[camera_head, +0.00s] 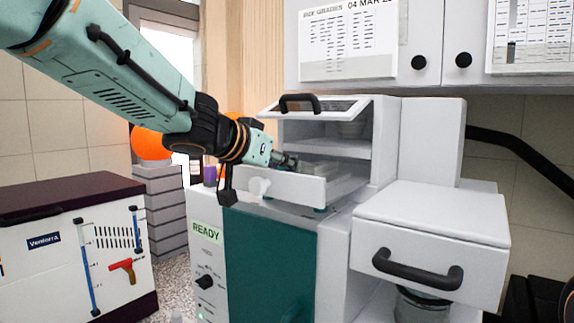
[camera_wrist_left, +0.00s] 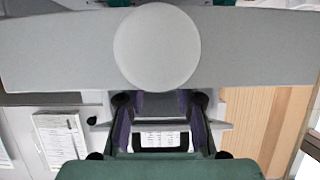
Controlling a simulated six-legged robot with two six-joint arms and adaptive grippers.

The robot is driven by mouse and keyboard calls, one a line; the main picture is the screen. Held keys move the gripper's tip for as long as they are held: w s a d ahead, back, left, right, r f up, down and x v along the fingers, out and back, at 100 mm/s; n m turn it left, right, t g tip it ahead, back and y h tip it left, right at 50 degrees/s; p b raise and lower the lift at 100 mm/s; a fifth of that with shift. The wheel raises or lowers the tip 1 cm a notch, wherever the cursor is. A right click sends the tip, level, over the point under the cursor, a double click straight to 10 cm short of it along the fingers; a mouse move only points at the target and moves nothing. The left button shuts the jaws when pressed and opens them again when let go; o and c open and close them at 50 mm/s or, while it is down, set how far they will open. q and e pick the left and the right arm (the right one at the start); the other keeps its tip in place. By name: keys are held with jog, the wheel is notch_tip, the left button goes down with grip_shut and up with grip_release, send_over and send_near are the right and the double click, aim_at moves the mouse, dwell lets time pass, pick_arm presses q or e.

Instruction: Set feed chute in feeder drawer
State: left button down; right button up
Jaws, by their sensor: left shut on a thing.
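The feeder drawer (camera_head: 285,188) is pulled out of the white machine and has a round knob on its front. The drawer front and knob also fill the upper part of the left wrist view (camera_wrist_left: 240,45). My left gripper (camera_head: 287,160) reaches over the drawer from the left. It is shut on what looks like the feed chute (camera_head: 320,168), a light grey piece in or just above the drawer. The drawer wall and the gripper hide much of the piece, so I cannot tell whether it touches the drawer floor. My right gripper is not in view.
A raised flap with a black handle (camera_head: 299,102) is above the drawer. A second, larger white box with a black handle (camera_head: 417,269) juts out at right, above a metal container (camera_head: 423,306). A green-fronted unit marked READY (camera_head: 270,262) stands below the drawer. A Ventorra box (camera_head: 75,262) is at left.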

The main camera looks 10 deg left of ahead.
pick_arm(q)
jog(key=shift+w+d, duration=0.2)
jog(key=shift+d, duration=0.4)
jog(key=shift+a+f, duration=0.1)
jog(key=shift+a, duration=0.45)
jog(key=shift+s+a+f, duration=0.15)
jog(key=shift+a+f, duration=0.1)
jog(key=shift+a, duration=0.2)
jog(key=shift+d+f+b, duration=0.3)
jog(key=shift+d+f, duration=0.05)
jog(key=shift+d, duration=0.45)
jog(key=c, duration=1.4)
grip_release()
jog(key=o, duration=0.4)
jog(key=shift+a+f, duration=0.15)
jog(key=shift+a, duration=0.3)
